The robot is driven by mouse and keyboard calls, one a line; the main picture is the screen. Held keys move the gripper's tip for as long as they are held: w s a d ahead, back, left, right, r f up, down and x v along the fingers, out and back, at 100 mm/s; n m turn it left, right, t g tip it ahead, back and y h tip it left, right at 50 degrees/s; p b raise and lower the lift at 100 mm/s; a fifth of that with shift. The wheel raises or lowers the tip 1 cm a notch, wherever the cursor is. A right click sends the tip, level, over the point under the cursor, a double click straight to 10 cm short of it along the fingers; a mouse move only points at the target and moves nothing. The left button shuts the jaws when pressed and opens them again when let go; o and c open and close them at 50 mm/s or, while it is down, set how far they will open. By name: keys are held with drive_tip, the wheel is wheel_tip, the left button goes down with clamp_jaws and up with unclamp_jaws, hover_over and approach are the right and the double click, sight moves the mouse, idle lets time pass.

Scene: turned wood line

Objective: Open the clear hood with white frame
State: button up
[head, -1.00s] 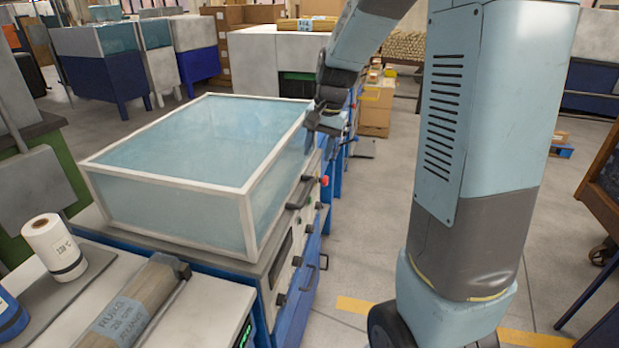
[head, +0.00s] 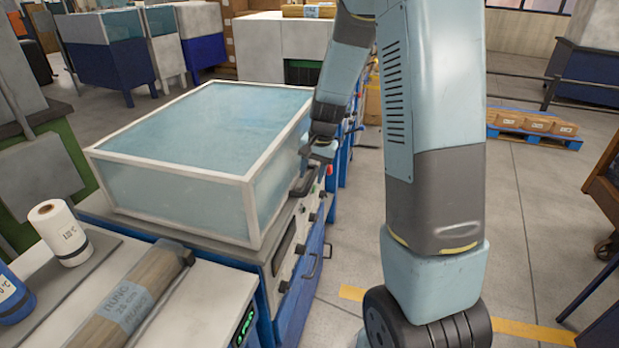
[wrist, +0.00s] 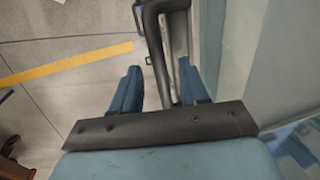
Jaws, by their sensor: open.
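The clear hood with white frame (head: 185,187) sits down on the blue machine (head: 300,318), its lower frame on the machine's top. A dark bar handle (head: 306,180) stands out from the hood's right side. My gripper (head: 312,160) is beside that side, close to the handle, and partly hidden by its own wrist. In the wrist view my gripper (wrist: 158,85) is open, with its two blue fingers apart. The dark handle (wrist: 153,50) runs between the fingers. I cannot tell whether either finger touches it. The hood's clear panel is at the right of the wrist view.
A red button (head: 329,170) is on the machine front. A pallet with boxes (head: 535,125) stands at back right.

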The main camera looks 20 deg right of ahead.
drive_tip(key=shift+w+a+f, duration=0.1)
drive_tip(key=shift+a+f, duration=0.05)
drive_tip(key=shift+f, duration=0.8)
drive_tip(key=shift+c, duration=0.3)
clamp_jaws()
drive_tip(key=shift+a+r, duration=0.1)
drive_tip(key=shift+a, duration=0.05)
